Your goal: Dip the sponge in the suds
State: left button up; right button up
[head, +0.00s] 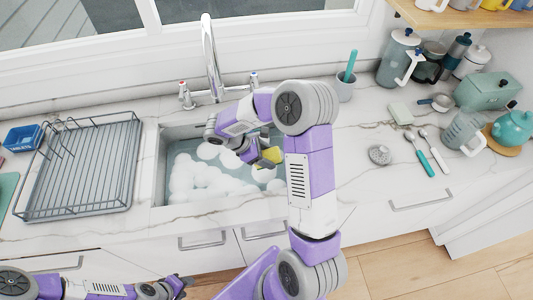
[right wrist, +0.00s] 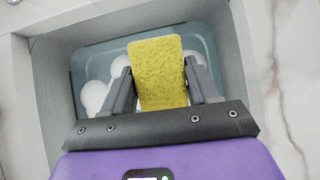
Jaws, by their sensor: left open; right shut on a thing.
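The yellow sponge (head: 270,157) is over the sink in the head view. It also shows large in the right wrist view (right wrist: 159,72), between the fingers of my right gripper (right wrist: 160,85). My right gripper (head: 258,160) is shut on the sponge, above the suds. White suds (head: 205,182) float on the water in the sink (head: 160,170). I cannot tell whether the sponge's lower edge touches the water. My left gripper (head: 178,287) is open and empty, low in front of the counter at the bottom of the head view.
A wire dish rack (head: 82,165) stands left of the sink, with a blue container (head: 23,138) beyond it. The tap (head: 210,60) rises behind the sink. A cup with a teal-handled brush (head: 346,86), a scrubber (head: 379,154) and utensils (head: 434,152) are to the right.

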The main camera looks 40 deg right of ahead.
notch_tip(320, 180, down, 12)
jog(key=b, duration=0.7)
jog(key=shift+r, duration=0.25)
dwell(0.8)
notch_tip(320, 180, up, 18)
jog(key=p, duration=1.4)
jog(key=shift+r+p, duration=0.25)
jog(key=shift+p, duration=0.15)
dwell(2.1)
